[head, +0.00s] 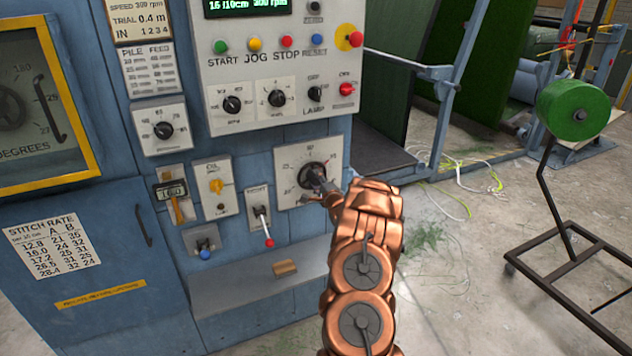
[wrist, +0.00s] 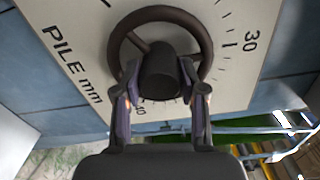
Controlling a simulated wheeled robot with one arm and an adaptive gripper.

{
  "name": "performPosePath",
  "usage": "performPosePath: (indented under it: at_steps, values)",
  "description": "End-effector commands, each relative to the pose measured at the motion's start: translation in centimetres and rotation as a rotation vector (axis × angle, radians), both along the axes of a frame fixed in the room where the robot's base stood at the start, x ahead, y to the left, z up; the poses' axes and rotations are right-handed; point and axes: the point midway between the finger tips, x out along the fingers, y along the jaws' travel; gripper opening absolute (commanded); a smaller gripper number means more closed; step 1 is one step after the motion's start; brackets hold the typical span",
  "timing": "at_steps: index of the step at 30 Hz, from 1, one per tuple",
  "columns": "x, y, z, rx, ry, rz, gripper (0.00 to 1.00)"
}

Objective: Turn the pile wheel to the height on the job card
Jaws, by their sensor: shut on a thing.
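The pile wheel (head: 309,172) is a dark wheel on a pale dial plate (head: 290,155) on the blue machine's front. In the wrist view the wheel (wrist: 196,28) has a round rim, a spoke and a thick central hub (wrist: 160,72). The plate reads "PILE mm", with 30 at the right and 40 below the wheel. My gripper (wrist: 159,78) is shut on the wheel, one finger on each side of the hub; it also shows at the dial in the head view (head: 323,190). A card (head: 140,22), cut off at the top, reads speed 300 rpm, trial 0.4 m.
A control panel (head: 215,85) with buttons and knobs is above the dial. A ledge (head: 235,285) holds a small wooden block (head: 285,267). A green spool stand (head: 575,108) is right.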

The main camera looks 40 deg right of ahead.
Motion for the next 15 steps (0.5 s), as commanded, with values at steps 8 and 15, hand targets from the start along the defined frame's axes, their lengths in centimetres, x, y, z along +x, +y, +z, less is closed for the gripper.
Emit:
performPosePath:
  at_steps: [8, 15]
  values:
    - [-0.02, -0.07, 0.07, -0.002, -0.001, -0.001, 0.66]
    - [-0.01, -0.03, 0.03, -0.001, 0.0, -0.001, 0.66]
